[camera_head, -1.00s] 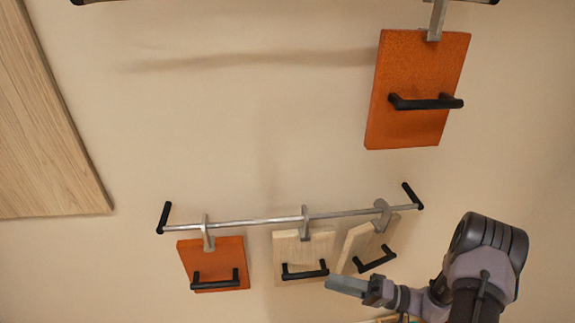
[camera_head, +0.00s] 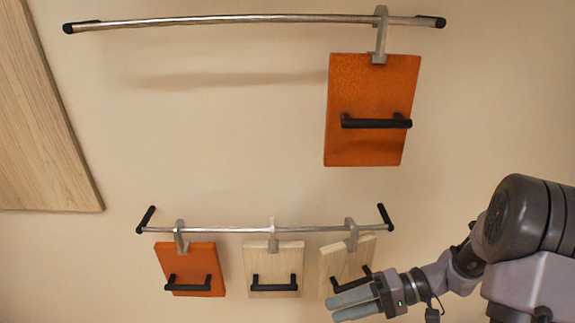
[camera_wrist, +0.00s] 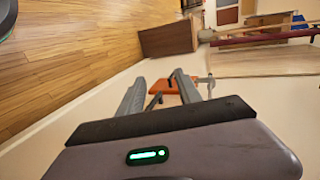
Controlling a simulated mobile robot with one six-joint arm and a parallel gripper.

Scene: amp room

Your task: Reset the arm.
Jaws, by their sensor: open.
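My gripper (camera_head: 334,307) is open and empty at the lower right of the head view. Its fingers appear just below and partly in front of the right pale wooden board (camera_head: 333,262); I cannot tell whether they touch it. That board hangs slightly tilted from the lower rail (camera_head: 245,230). In the wrist view my gripper (camera_wrist: 160,84) has its two fingers apart, with an orange board (camera_wrist: 177,87) and a black handle showing beyond and between them.
A middle pale board (camera_head: 262,262) and a small orange board (camera_head: 181,260) also hang on the lower rail. A larger orange board (camera_head: 362,153) hangs from the upper rail (camera_head: 230,19). A wooden panel (camera_head: 40,125) is at left. The wall between the rails is mostly bare.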

